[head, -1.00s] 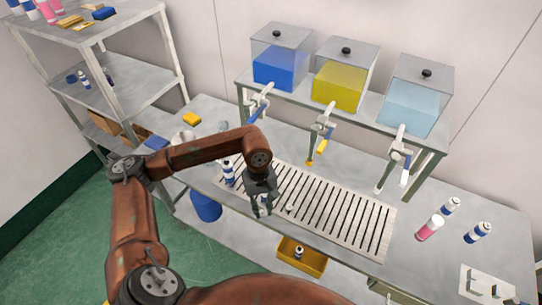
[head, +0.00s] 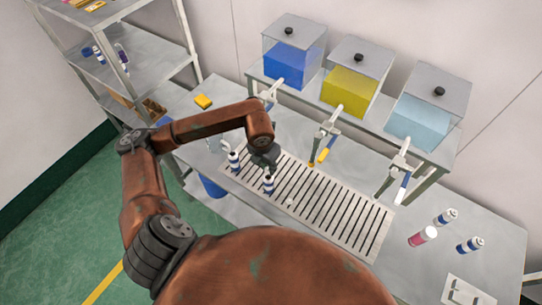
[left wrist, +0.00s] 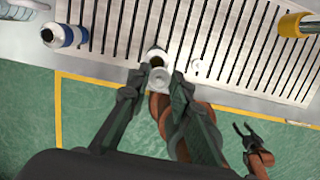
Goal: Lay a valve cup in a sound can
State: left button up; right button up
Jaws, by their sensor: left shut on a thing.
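My left gripper (head: 266,163) is shut on a small pale grey valve cup (left wrist: 158,76), which sits between the fingertips in the left wrist view. A blue-and-white can (head: 268,184) stands upright just below this gripper. Its dark open mouth (left wrist: 155,57) shows beside the cup, partly covered by it; I cannot tell whether they touch. Another blue-and-white can (head: 234,160) stands to the left; it also shows in the left wrist view (left wrist: 66,36). A small white piece (head: 290,202) lies on the grate. My right gripper (left wrist: 245,134) hangs low, its fingers apart.
The slatted grate (head: 340,215) lies on the steel table. Taps hang over it below the blue, yellow and pale tanks (head: 352,85). A yellow block (head: 203,101) lies at the back left.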

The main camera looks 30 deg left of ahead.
aim_at(267, 168)
pick_arm(q)
jog(key=shift+w+r+n, duration=0.15)
jog(key=shift+w+n, duration=0.05)
jog(key=shift+n, duration=0.3)
jog(key=shift+w+a, duration=0.1)
jog(key=shift+f, duration=0.8)
jog(key=shift+f+b, duration=1)
jog(key=shift+f, duration=0.55)
jog(key=shift+f+b, duration=0.6)
jog(key=shift+b, duration=0.05)
jog(key=shift+b, duration=0.35)
